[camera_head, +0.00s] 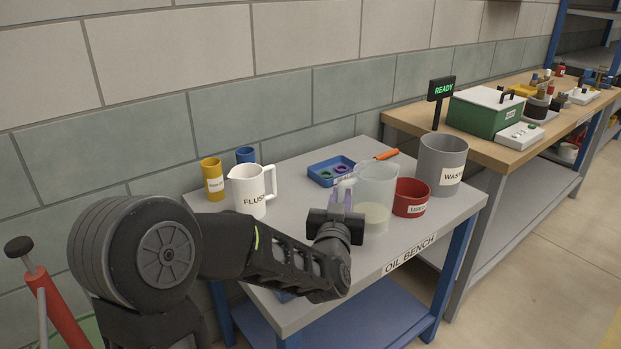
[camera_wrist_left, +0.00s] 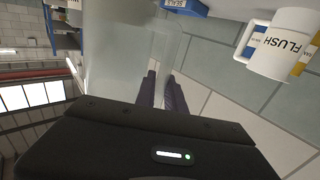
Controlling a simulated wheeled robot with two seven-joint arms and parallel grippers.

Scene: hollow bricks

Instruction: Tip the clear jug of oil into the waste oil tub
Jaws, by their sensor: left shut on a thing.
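The clear jug (camera_head: 377,183) stands upright over the oil bench, with pale oil (camera_head: 372,216) in its lower part. My left gripper (camera_head: 343,196) is shut on the jug's left side. I cannot tell whether the jug's base touches the bench. In the left wrist view the jug (camera_wrist_left: 118,62) is large and close beyond the gripper fingers (camera_wrist_left: 162,88). The waste oil tub (camera_head: 436,152) is a grey, open-topped tub labelled WASTE, at the bench's right end, to the right of the jug. My right gripper is not in view.
A red labelled tub (camera_head: 411,198) sits between the jug and the waste tub. A blue seal tray (camera_head: 326,173) and an orange-handled tool (camera_head: 385,154) lie behind. A white FLUSH jug (camera_head: 250,193), yellow can (camera_head: 212,180) and blue can (camera_head: 246,155) stand left. A wooden bench (camera_head: 410,121) adjoins.

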